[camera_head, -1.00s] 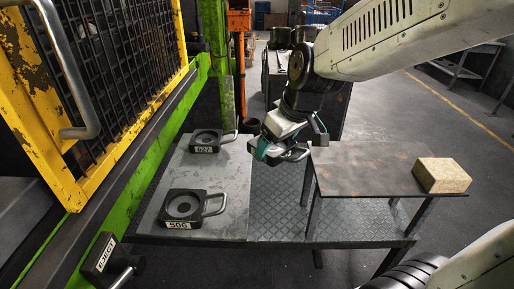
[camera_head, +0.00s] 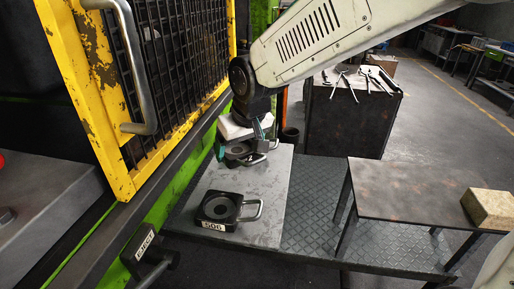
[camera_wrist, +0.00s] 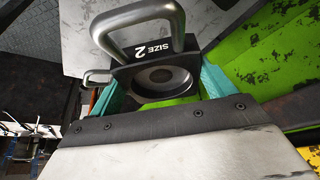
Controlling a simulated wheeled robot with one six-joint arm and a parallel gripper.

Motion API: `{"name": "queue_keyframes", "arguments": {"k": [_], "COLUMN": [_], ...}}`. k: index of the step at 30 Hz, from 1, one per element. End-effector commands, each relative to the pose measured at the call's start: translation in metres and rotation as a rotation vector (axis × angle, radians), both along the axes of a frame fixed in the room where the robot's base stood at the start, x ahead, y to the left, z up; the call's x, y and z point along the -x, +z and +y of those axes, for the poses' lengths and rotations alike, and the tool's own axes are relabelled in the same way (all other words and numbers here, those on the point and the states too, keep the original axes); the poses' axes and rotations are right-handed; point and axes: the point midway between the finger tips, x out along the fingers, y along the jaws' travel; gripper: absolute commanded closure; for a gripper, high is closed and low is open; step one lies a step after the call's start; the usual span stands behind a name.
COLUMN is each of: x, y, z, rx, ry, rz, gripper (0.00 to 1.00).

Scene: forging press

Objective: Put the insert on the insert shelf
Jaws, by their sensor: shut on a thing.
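My gripper (camera_head: 246,138) is low over the far end of a flat grey plate (camera_head: 262,196). In the wrist view my gripper (camera_wrist: 160,88) has its teal fingers on both sides of a dark insert (camera_wrist: 140,52) marked "SIZE 2", with a round recess and a grey loop handle. A second, smaller-looking handle (camera_wrist: 96,78) shows beyond it. In the head view my gripper partly covers the dark insert at the far end, so the gap between the held insert and that one cannot be told. Another insert labelled 506 (camera_head: 219,208) lies nearer on the plate, handle to the right.
The press's yellow mesh guard (camera_head: 118,90) and green frame stand close on the left. A brown-topped table (camera_head: 410,195) with a tan block (camera_head: 489,208) is at right. A dark bench with tools (camera_head: 350,115) stands behind. The tread-plate surface (camera_head: 315,200) beside the plate is clear.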

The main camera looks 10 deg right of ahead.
Motion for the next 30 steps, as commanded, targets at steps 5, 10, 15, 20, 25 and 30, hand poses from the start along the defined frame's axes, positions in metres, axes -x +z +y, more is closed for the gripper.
{"name": "queue_keyframes", "arguments": {"k": [5, 10, 15, 20, 25, 30], "x": [-0.002, -0.002, -0.002, -0.002, -0.003, -0.003], "y": [-0.015, -0.027, -0.033, -0.050, -0.068, -0.068], "z": [0.004, 0.003, 0.003, 0.003, 0.007, 0.007], "rx": [-0.001, -0.001, -0.001, 0.000, -0.002, -0.003], "ry": [0.000, 0.000, 0.000, 0.000, 0.001, 0.000], "rz": [-0.002, -0.003, -0.003, -0.001, -0.002, -0.004], "gripper": [0.89, 0.89, 0.89, 0.89, 0.89, 0.89]}}
